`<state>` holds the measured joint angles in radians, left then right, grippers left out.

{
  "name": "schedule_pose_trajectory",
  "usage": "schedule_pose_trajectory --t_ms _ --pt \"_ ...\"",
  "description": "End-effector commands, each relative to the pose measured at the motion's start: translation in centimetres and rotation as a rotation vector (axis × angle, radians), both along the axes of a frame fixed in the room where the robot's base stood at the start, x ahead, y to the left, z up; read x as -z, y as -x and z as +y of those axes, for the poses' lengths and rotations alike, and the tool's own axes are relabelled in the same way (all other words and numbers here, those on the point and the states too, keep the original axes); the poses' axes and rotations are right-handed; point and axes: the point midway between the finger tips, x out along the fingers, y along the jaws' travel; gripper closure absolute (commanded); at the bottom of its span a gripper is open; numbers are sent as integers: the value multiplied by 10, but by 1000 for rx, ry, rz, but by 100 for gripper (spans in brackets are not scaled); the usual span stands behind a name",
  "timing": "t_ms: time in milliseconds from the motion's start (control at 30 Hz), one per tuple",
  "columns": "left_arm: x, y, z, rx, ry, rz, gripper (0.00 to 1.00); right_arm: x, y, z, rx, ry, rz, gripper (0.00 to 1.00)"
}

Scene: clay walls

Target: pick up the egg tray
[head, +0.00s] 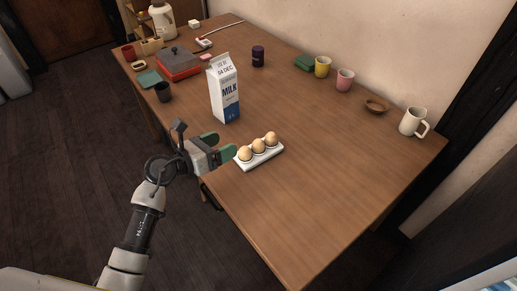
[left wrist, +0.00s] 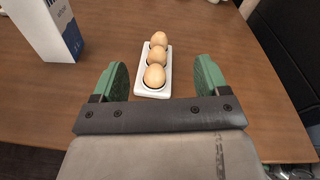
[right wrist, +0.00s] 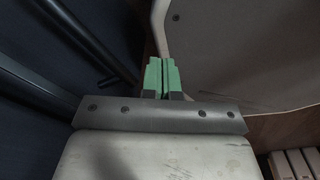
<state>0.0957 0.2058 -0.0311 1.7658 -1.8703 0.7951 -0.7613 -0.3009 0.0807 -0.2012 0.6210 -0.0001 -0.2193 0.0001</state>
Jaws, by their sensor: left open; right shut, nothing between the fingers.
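The white egg tray (head: 270,156) holds three brown eggs in a row and lies on the wooden table near its front left edge. It also shows in the left wrist view (left wrist: 147,91), its near end just ahead of my fingers. My left gripper (head: 222,149) is at the table's edge at the tray's left end, open and empty. In the left wrist view its green fingertips (left wrist: 159,80) stand on either side of the line of the tray, apart from it. My right gripper (right wrist: 162,77) is shut and empty, and shows only in the right wrist view.
A milk carton (head: 225,92) stands on the table just behind the tray, left of it in the left wrist view. Cups, a red box (head: 180,65), a dark jar (head: 258,56) and a white mug (head: 412,122) stand farther off. The table (head: 325,190) is clear right of the tray.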

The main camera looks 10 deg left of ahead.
Motion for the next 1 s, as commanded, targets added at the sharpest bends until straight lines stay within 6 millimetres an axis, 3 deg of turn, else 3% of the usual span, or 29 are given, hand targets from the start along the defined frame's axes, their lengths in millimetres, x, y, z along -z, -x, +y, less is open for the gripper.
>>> schedule_pose_trajectory --t_ms 100,233,767,1000 --pt "11 -4 4 72 -206 -4 26 2 -1 0 0 0 -1 100" --pt "19 -6 8 110 -319 5 26 2 -1 1 1 -1 -1 100" --pt "42 -43 -33 120 -339 9 26 1 -1 1 3 -1 0 100" --pt "55 -61 -60 119 -338 10 26 0 -1 1 3 -1 0 100"
